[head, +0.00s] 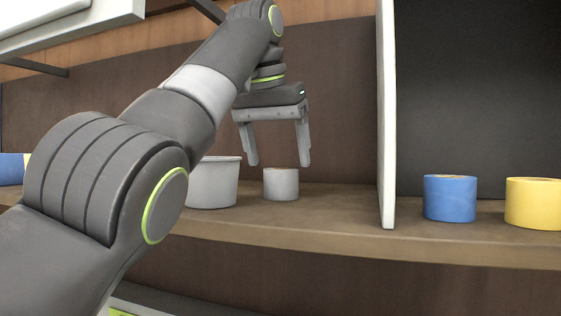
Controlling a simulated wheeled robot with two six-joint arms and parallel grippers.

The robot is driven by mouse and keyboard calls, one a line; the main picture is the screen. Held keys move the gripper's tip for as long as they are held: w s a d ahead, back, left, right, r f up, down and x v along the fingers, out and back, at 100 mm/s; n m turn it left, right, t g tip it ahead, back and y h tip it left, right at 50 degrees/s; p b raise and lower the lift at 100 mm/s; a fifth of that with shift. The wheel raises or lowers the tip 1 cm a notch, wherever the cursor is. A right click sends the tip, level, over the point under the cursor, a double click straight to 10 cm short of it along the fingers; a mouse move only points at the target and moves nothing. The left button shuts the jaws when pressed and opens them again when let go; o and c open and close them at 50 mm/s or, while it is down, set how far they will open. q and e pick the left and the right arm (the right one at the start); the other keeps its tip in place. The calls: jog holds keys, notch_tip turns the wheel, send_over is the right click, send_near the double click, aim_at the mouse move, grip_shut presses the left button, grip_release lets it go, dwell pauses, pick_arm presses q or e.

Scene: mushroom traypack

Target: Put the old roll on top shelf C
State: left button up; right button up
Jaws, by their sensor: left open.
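A small grey roll (281,186) stands upright on the wooden shelf (330,217), left of the white divider. It may be the old roll, but no label shows. My left gripper (278,163) is open, pointing down, with its fingertips at about the height of the roll's top and to either side of it in the head view. The fingers do not visibly touch the roll, and the depth between them is unclear. No shelf marked C can be read. My right gripper is not in view.
A larger pale grey tub (214,184) stands just left of the small roll, partly behind my arm. Right of the white divider (388,130) stand a blue roll (449,201) and a yellow roll (535,206). Shelf space is free between the small roll and the divider.

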pick_arm(q)
jog(key=p+v, duration=0.3)
jog(key=v, duration=0.4)
jog(key=shift+s+r, duration=0.2)
jog(key=shift+r, duration=0.1)
